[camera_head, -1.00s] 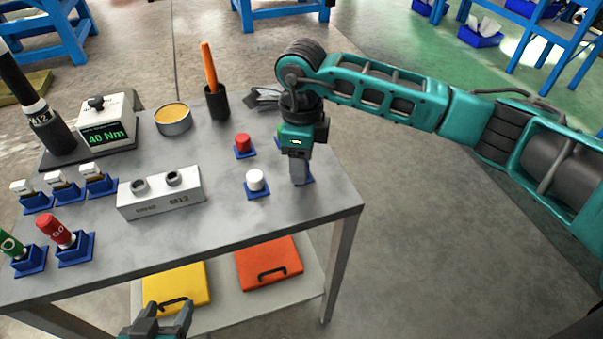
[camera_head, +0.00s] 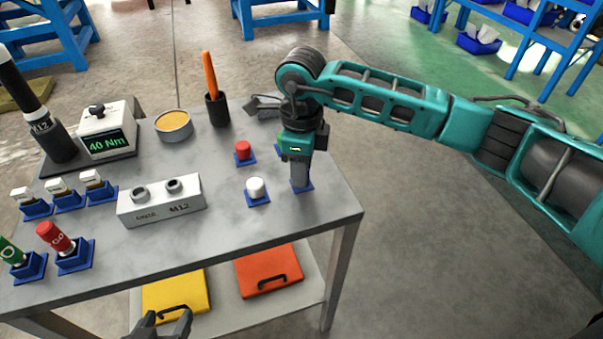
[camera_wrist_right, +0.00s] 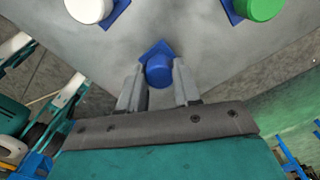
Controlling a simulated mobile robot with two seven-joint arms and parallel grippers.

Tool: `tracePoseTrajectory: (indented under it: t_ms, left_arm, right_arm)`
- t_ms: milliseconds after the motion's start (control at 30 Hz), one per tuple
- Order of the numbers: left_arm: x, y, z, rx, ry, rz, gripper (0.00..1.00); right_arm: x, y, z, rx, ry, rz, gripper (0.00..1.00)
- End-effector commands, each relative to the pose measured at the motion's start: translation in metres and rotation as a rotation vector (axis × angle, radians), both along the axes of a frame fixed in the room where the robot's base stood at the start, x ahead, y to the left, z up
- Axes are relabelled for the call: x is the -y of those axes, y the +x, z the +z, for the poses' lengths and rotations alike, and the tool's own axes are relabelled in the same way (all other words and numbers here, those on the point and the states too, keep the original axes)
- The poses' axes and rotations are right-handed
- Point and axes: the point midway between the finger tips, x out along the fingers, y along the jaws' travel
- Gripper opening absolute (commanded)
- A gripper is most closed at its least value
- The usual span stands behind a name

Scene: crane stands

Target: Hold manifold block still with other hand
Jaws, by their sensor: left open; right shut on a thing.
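The manifold block (camera_head: 160,208) is a pale grey box marked M12 with two dark round ports on top. It sits on the grey table, left of the middle, and nothing touches it. My left gripper (camera_head: 160,322) is open at the bottom edge of the head view, in front of and below the block, mostly cut off. My right gripper (camera_head: 300,180) points down at the table's right side, apart from the block. It is shut on a blue round cap (camera_wrist_right: 159,72) standing in a blue square holder, seen between its fingers in the right wrist view.
White (camera_head: 256,186) and red (camera_head: 243,149) caps stand in blue holders between block and right gripper. Several fittings in blue holders (camera_head: 75,258) line the left. A torque display (camera_head: 107,140), round tin (camera_head: 173,122) and black cup (camera_head: 217,108) stand behind. Bare tabletop lies before the block.

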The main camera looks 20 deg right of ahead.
Motion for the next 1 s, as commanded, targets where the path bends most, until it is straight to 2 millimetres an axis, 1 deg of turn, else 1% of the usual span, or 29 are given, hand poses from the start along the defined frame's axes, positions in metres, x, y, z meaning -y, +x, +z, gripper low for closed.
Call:
tracePoseTrajectory:
  t_ms: [200, 700, 1000]
  left_arm:
    - [0.0, 0.0, 0.008, 0.0, 0.001, 0.001, 0.62]
    - [-0.001, 0.0, 0.022, 0.0, 0.001, 0.001, 0.62]
    - [0.0, 0.0, 0.022, 0.0, 0.001, 0.001, 0.62]
  right_arm:
    - [0.0, 0.0, 0.013, 0.001, 0.0, 0.0, 0.0]
    - [0.0, 0.0, 0.037, 0.001, 0.0, 0.0, 0.0]
    - [0.0, 0.0, 0.037, 0.001, 0.0, 0.0, 0.0]
